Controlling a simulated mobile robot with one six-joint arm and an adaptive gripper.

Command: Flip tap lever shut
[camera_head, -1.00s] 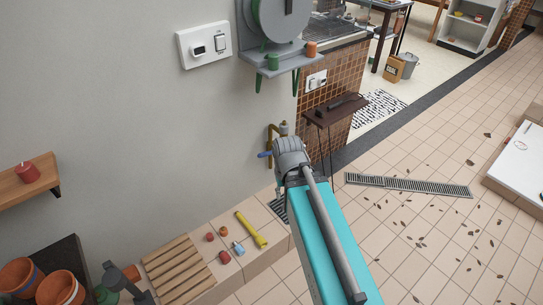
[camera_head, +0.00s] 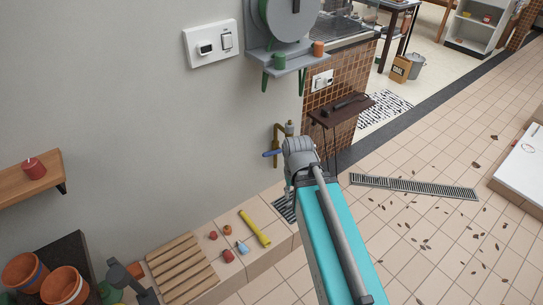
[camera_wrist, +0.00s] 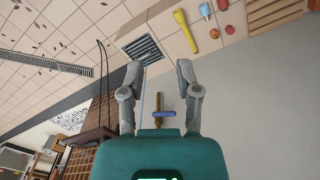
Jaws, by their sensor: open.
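The brass tap (camera_head: 276,135) comes off the grey wall, with its blue lever (camera_head: 272,153) sticking out to the left beside my wrist. In the wrist view the blue lever (camera_wrist: 164,113) lies crosswise over the brass tap (camera_wrist: 159,98). My gripper (camera_wrist: 158,70) is open and empty, its two fingers on either side of the tap in that picture. The lever shows near the base of the fingers, just beyond the green gripper body. I see no contact with the lever. In the head view my arm hides the fingers.
A floor drain (camera_head: 284,207) lies below the tap. On the ledge are a yellow flashlight (camera_head: 254,228), small red items and a wooden slatted rack (camera_head: 182,268). A dark side table (camera_head: 341,110) stands close on the right.

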